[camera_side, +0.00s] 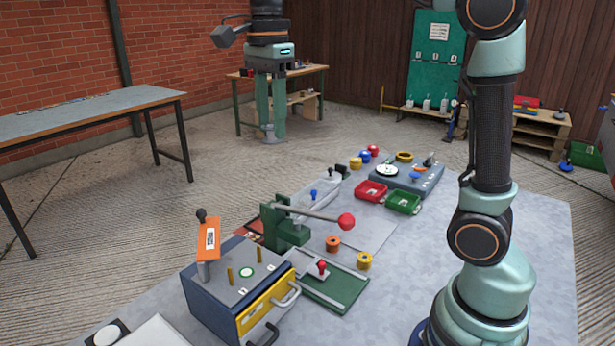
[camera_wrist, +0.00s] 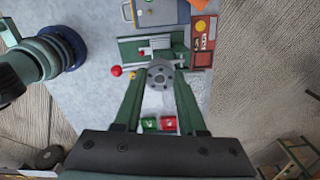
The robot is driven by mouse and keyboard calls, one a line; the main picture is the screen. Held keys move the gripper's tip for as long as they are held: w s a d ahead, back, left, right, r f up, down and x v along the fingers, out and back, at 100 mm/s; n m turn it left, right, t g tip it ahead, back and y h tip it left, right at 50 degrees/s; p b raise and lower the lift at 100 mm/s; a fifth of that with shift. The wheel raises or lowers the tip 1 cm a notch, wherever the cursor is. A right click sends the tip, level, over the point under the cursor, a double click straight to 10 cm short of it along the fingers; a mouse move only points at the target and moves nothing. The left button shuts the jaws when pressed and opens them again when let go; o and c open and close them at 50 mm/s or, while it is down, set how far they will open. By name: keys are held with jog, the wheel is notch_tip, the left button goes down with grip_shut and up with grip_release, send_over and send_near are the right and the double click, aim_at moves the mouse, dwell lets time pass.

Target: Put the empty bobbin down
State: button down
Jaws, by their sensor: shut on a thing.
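My gripper (camera_side: 270,122) hangs high at the upper middle of the side view, fingers pointing down. Its two green fingers are shut on a grey bobbin (camera_side: 269,132), held in the air well above the work table. In the wrist view, the bobbin (camera_wrist: 160,76) shows as a grey disc with a centre hole and small holes around it. No thread shows on it. It sits between the fingertips of my gripper (camera_wrist: 160,82) and hides part of the table below.
The grey table (camera_side: 535,250) carries a blue box with a yellow drawer (camera_side: 268,306), a green lever press (camera_side: 285,228), orange (camera_side: 333,244) and yellow (camera_side: 364,260) spools, red (camera_side: 371,191) and green (camera_side: 404,203) trays, and a grey-blue device (camera_side: 425,182). Bare tabletop shows at right.

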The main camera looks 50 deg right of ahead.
jog(key=s+d+f+m, duration=0.1)
jog(key=d+f+m, duration=0.15)
jog(key=d, duration=0.35)
jog(key=d+f+m, duration=0.1)
jog(key=d+f, duration=0.3)
jog(key=d, duration=0.2)
jog(key=m, duration=0.3)
send_over(358, 241)
notch_tip(358, 241, down, 22)
jog(key=shift+f, duration=2.2)
jog(key=shift+f, duration=0.1)
jog(key=shift+c, duration=2.4)
grip_release()
